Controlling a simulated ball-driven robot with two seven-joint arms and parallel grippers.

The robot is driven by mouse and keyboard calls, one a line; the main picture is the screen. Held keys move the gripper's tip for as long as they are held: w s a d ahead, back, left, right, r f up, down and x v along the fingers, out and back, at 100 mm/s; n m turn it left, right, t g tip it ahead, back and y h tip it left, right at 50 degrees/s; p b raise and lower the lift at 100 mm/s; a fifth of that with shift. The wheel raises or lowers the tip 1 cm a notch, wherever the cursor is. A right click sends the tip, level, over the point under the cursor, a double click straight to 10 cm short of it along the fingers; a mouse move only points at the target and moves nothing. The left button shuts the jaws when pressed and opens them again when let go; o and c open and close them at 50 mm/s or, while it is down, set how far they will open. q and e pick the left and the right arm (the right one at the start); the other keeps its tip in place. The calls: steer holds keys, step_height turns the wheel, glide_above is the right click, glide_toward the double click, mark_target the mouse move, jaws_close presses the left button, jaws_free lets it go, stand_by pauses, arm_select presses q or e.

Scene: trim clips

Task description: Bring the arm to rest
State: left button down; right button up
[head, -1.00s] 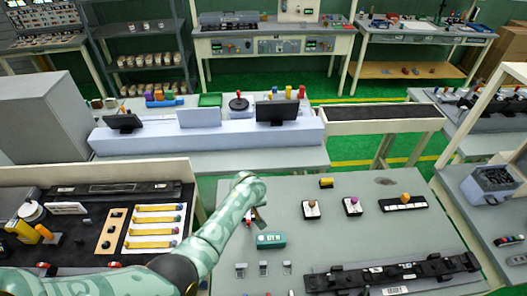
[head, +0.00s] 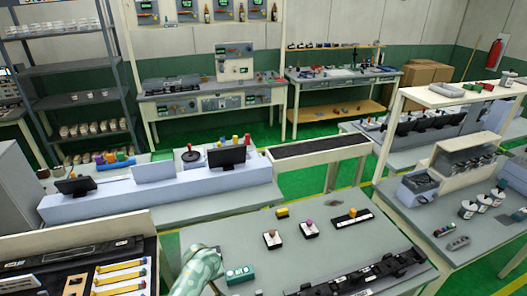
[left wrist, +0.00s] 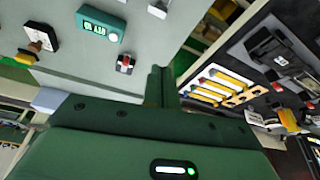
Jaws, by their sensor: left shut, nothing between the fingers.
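My left arm (head: 203,268) comes in at the bottom of the head view, over the near left part of the grey table (head: 310,262). My left gripper shows in the left wrist view (left wrist: 163,85), with its fingers shut together and nothing between them. It is above the table, apart from the green device with a display (left wrist: 100,24), which also shows in the head view (head: 240,273). My right gripper is in neither view.
A dark tray with yellow strips (head: 120,273) stands left of the arm. Small stands and a black rail (head: 375,272) are on the grey table. A pale console with screens (head: 160,193) stands behind. The table's middle has free room.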

arm_select(q)
steer(key=s+a+r+m+t+y, duration=0.1)
steer(key=s+a+r+m, duration=0.3)
steer(key=s+r, duration=0.3)
steer(key=s+a+r+m+t+y, duration=0.15)
steer(key=s+a+r+m, duration=0.3)
steer(key=s, duration=0.45)
steer(key=s+a+r+m+t, duration=0.25)
steer(key=s+r+m, duration=0.3)
steer(key=s, duration=0.35)
steer(key=s+d+f+n+g+h+b, duration=0.15)
steer(key=f+b, duration=0.65)
steer(key=f, duration=1.2)
steer(key=s+d+f+g+h+b, duration=0.2)
steer(key=f+b, duration=0.6)
steer(key=f, duration=1.2)
steer(key=s+f+n+g+b, duration=0.1)
steer(key=s+f+b, duration=0.6)
steer(key=f, duration=0.9)
steer(key=s+f+n+g+b, duration=0.1)
steer(key=s+f+g+b, duration=0.2)
steer(key=s+f+b, duration=0.5)
steer(key=s+f, duration=0.5)
steer(key=f, duration=0.3)
steer(key=shift+n+h, duration=0.35)
steer(key=shift+h, duration=0.05)
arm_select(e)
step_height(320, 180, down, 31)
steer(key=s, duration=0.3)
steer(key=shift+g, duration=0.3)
